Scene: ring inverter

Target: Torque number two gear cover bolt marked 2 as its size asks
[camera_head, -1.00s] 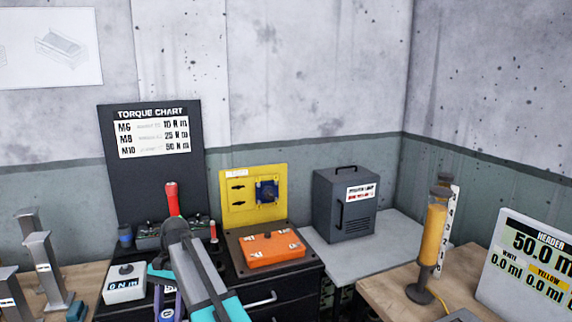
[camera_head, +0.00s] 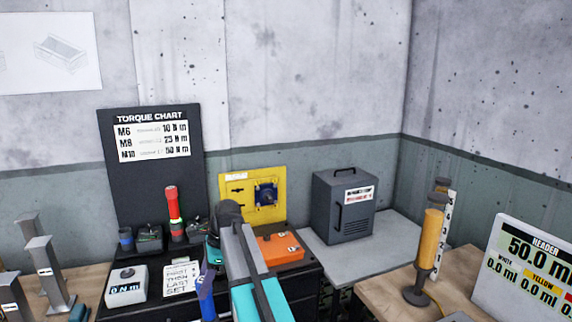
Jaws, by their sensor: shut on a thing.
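The orange gear cover (camera_head: 283,249) lies on the black cabinet top, its left and front part hidden behind my arm. Small pale marks show on it, but I cannot read a 2 or make out the bolts clearly. My gripper (camera_head: 212,254) is in front of and left of the cover, seen mostly from behind. It is shut on a blue tool (camera_head: 206,292), which hangs below it and is partly hidden. The torque chart (camera_head: 151,133) on the back board lists M6 10 N m, M8 25 N m and M10 50 N m.
A white meter box (camera_head: 126,284) reads 0 N m, beside a printed card (camera_head: 181,280). A red-handled tool (camera_head: 173,206) stands at the back among small sockets. A yellow panel (camera_head: 240,212) stands behind the cover. A grey box (camera_head: 343,212) and a syringe (camera_head: 431,240) are to the right.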

